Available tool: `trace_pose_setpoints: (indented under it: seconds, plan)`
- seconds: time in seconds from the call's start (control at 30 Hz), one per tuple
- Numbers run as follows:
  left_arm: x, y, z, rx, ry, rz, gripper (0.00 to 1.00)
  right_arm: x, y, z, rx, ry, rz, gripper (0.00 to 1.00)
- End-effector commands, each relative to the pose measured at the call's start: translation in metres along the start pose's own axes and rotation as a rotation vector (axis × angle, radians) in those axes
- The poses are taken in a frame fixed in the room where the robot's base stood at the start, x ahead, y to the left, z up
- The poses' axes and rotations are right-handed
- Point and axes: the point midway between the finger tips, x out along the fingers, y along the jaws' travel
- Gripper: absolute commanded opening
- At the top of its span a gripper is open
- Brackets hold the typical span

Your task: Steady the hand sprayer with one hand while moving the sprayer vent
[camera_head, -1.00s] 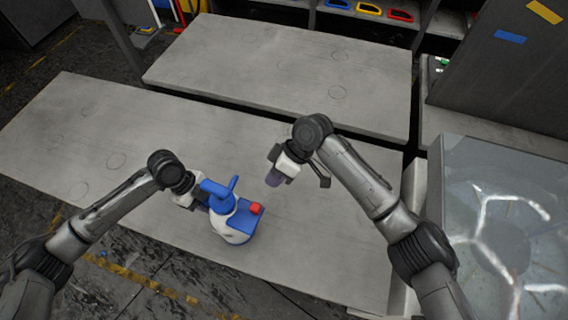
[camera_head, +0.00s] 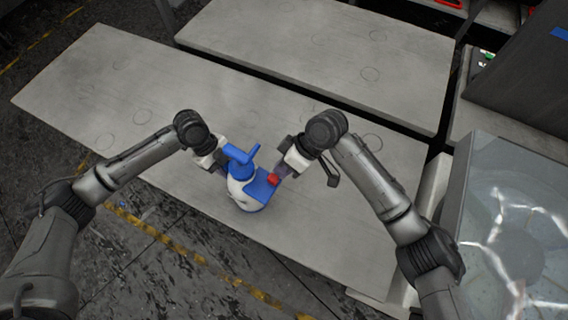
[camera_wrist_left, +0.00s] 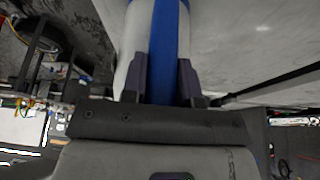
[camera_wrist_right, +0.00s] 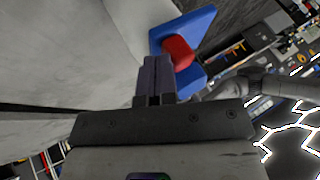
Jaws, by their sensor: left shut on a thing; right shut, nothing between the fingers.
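The hand sprayer (camera_head: 243,193) has a white body and a blue top, and it stands on the near grey table. A red sprayer vent (camera_head: 273,179) sits on its blue top, and shows in the right wrist view (camera_wrist_right: 178,51). My left gripper (camera_head: 224,168) is shut on the sprayer's blue and white part, which lies between its fingers in the left wrist view (camera_wrist_left: 163,75). My right gripper (camera_head: 282,172) is shut and empty, its fingertips close beside the red vent. Whether they touch it I cannot tell.
The near table (camera_head: 100,90) is clear around the sprayer. A second grey table (camera_head: 330,55) lies behind it across a gap. A box with a glassy top (camera_head: 515,220) stands at the right.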

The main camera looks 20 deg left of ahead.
Motion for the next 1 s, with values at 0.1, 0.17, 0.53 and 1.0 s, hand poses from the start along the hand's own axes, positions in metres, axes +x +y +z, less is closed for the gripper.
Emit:
trace_pose_setpoints:
  seconds: [0.1, 0.17, 0.53, 1.0]
  plan:
    - [-0.001, -0.001, 0.000, -0.001, 0.001, -0.002, 0.00, 0.012, -0.019, 0.000, -0.004, -0.002, -0.004, 0.00]
    - [-0.001, -0.001, 0.000, -0.001, 0.001, -0.003, 0.00, 0.016, -0.028, 0.000, -0.004, -0.001, -0.004, 0.00]
    - [-0.001, -0.001, 0.000, -0.003, 0.001, -0.003, 0.00, 0.022, -0.042, 0.000, -0.001, 0.000, -0.004, 0.00]
    - [-0.001, -0.001, 0.000, -0.002, 0.000, -0.003, 0.00, 0.004, -0.007, 0.000, 0.004, 0.000, 0.000, 0.00]
